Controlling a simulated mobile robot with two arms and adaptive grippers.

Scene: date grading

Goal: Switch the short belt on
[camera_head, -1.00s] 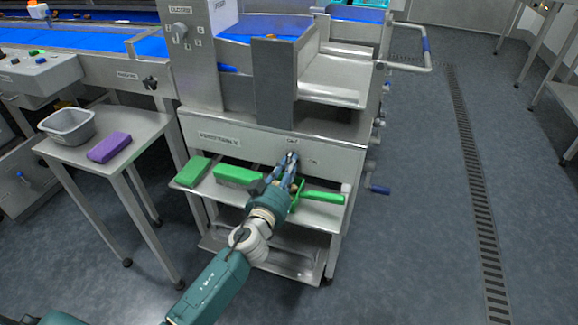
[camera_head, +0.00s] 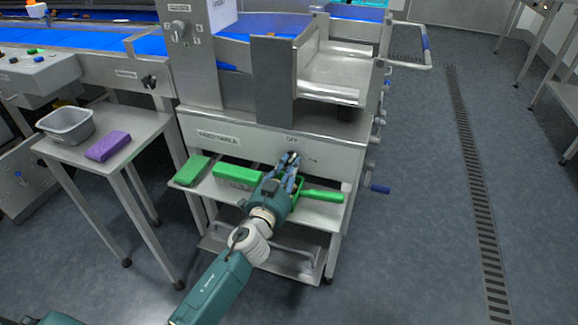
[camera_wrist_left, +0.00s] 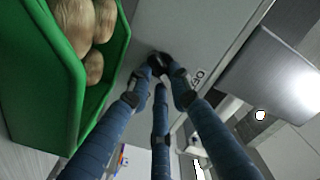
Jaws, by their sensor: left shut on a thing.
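My left gripper (camera_head: 291,158) reaches the front panel (camera_head: 236,137) of the steel machine in the head view, just below a small "OFF" label (camera_head: 292,139). In the left wrist view the blue fingers of my left gripper (camera_wrist_left: 162,68) are closed together on a small black knob (camera_wrist_left: 158,60) on the grey panel. The label beside it is partly readable there. The fingers cover most of the knob, so its setting cannot be told. My right gripper is not in view.
The scoop holds brown pieces close beside the fingers in the wrist view.

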